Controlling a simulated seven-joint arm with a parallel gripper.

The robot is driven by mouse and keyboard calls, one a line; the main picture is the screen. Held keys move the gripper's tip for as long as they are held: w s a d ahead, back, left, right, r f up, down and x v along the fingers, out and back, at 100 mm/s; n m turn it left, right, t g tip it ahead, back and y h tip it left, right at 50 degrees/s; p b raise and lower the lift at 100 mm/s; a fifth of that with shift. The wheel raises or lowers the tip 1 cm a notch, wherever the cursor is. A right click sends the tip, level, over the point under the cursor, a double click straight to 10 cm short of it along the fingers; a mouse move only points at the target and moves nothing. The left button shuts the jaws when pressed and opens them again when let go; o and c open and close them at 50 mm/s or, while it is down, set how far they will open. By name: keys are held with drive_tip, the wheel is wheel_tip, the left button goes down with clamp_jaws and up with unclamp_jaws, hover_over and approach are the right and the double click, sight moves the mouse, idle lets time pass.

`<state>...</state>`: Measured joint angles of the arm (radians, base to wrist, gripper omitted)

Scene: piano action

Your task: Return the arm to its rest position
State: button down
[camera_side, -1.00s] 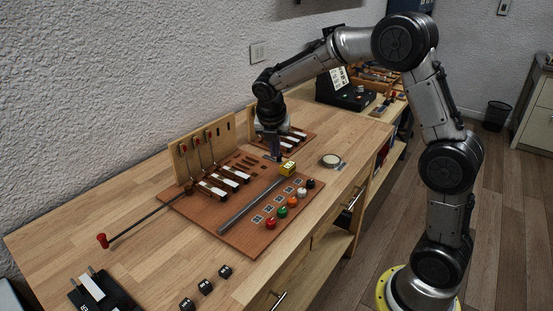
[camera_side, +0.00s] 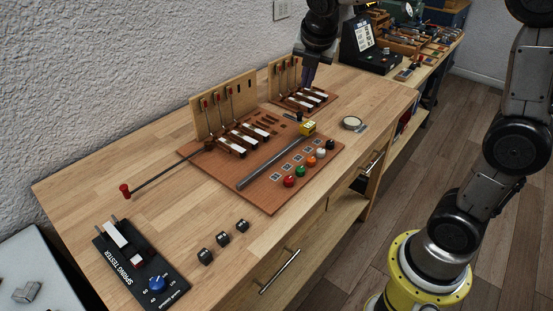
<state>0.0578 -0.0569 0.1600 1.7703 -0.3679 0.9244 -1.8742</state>
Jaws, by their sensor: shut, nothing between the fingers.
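My gripper (camera_side: 307,84) is at the top centre of the side view, shut and empty. Its fingers point down in front of the far key-action board (camera_side: 325,98), and they look to be above it, though the exact gap cannot be told. The upper part of my arm runs out of the top of the picture.
A wooden board (camera_side: 277,202) carries piano keys, a grey metal bar (camera_side: 268,165), a yellow block (camera_side: 308,128) and several coloured knobs. A red-ended rod (camera_side: 125,190), small black blocks (camera_side: 222,239), a spring tester (camera_side: 140,265) and a round dish (camera_side: 352,123) lie around it.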

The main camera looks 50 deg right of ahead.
drive_tip(key=s+a+r+m+t, duration=0.1)
drive_tip(key=s+a+r+m, duration=0.2)
drive_tip(key=s, duration=0.4)
drive_tip(key=s+a+f+m+y, duration=0.1)
drive_tip(key=s+a+f+m, duration=0.1)
drive_tip(key=s+m, duration=0.6)
drive_tip(key=s+a+f+m+y, duration=0.2)
drive_tip(key=s+a+f+m, duration=0.1)
drive_tip(key=s+m, duration=0.5)
drive_tip(key=f+m, duration=0.1)
drive_tip(key=m, duration=0.2)
drive_tip(key=shift+a+f+m+t+y, duration=0.3)
drive_tip(key=shift+f+m, duration=0.1)
drive_tip(key=shift+s, duration=0.1)
idle(1.0)
